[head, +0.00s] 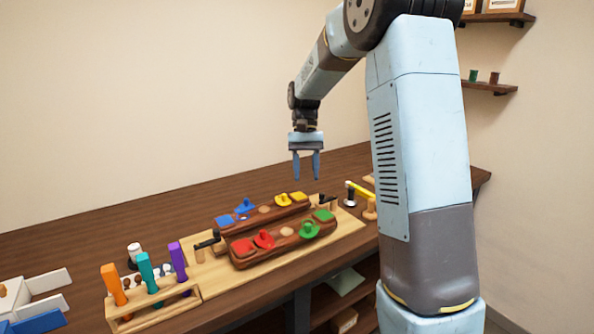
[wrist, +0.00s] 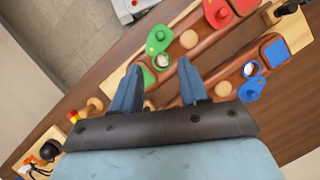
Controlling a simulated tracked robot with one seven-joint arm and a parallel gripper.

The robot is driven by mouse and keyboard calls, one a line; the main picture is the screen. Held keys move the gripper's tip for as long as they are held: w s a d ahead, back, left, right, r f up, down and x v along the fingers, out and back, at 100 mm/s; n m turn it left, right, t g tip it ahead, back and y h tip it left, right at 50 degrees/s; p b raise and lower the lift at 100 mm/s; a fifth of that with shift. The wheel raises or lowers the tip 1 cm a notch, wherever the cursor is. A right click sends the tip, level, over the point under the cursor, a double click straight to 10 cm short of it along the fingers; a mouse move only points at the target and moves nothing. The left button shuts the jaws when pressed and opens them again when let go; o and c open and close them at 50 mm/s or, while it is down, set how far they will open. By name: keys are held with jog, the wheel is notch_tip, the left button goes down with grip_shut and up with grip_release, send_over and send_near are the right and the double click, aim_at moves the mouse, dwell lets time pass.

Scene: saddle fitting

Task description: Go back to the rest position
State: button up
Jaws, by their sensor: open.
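My gripper (head: 306,166) is open and empty, with its two blue fingers pointing down well above the workbench. In the wrist view its fingertips (wrist: 158,70) are spread apart with nothing between them. Below it lie two brown wooden bars (head: 272,256) on a pale board, carrying coloured pads and saddle-like pieces. The front bar has a red piece (head: 264,239) and a green piece (head: 310,230). The rear bar has a blue piece (head: 244,206) and a yellow piece (head: 283,200). The gripper touches none of them.
A wooden rack (head: 155,303) with orange, teal and purple handles stands at the front left. White and blue bins (head: 40,300) are at the far left. A yellow-handled tool (head: 360,190) lies to the right. Wall shelves (head: 490,87) are at the right. The air around the gripper is clear.

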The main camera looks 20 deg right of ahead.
jog(key=s+r+t, duration=0.2)
jog(key=s+t, duration=0.1)
jog(key=s, duration=0.6)
jog(key=s+r+n+t, duration=0.1)
jog(key=s+r+t, duration=0.2)
jog(key=s, duration=0.7)
jog(key=s+r+n+t, duration=0.1)
jog(key=s+r+t, duration=0.2)
jog(key=s, duration=0.7)
jog(key=shift+s+r+t+h, duration=0.15)
jog(key=shift+t+h, duration=0.25)
jog(key=shift+t, duration=0.2)
